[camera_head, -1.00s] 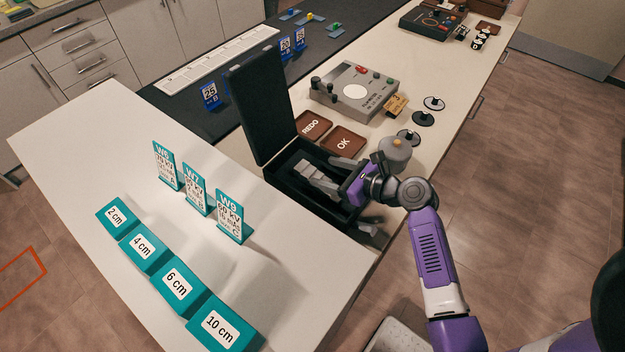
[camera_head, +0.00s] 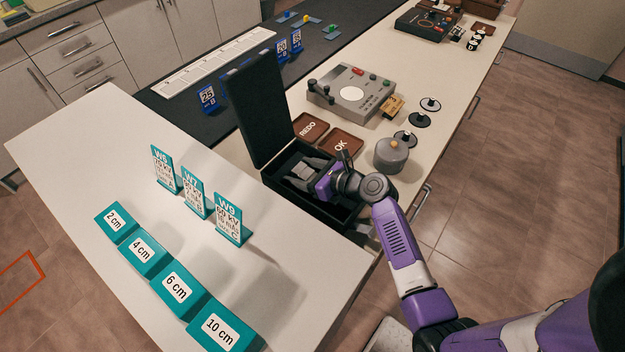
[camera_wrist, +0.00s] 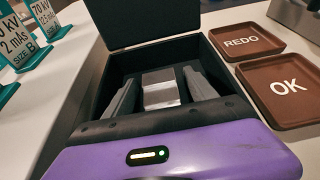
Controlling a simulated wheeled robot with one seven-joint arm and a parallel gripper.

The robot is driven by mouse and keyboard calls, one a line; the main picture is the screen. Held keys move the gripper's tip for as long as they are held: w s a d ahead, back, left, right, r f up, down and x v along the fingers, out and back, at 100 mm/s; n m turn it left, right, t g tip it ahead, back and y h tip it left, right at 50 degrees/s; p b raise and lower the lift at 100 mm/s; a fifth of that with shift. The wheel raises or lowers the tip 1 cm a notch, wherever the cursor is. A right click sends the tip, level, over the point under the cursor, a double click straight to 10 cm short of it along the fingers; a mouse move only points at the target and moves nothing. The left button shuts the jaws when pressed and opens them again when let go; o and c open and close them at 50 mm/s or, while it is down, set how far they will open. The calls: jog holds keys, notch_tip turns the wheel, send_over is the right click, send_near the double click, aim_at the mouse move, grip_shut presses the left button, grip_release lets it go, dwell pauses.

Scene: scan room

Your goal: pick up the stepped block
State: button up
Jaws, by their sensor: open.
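The stepped block (camera_wrist: 160,88) is a silvery-grey metal piece with step-like bands. It sits inside an open black case (camera_head: 262,120), whose lid stands upright. In the head view the block (camera_head: 303,171) is small and partly covered by my gripper. My gripper (camera_wrist: 160,85) is open, with one grey finger on each side of the block, down inside the case. It also shows in the head view (camera_head: 306,170). I cannot tell whether the fingers touch the block. The block's near end is hidden behind the purple gripper body.
Brown REDO (camera_head: 307,127) and OK (camera_head: 341,142) trays lie just behind the case. A grey lidded pot (camera_head: 391,154) stands right of my wrist. A grey control box (camera_head: 352,92) is farther back. Teal cards (camera_head: 195,192) and teal cm blocks (camera_head: 177,288) stand on the white counter at left.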

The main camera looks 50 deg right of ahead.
grip_shut()
jog(key=shift+r, duration=0.1)
dwell(0.3)
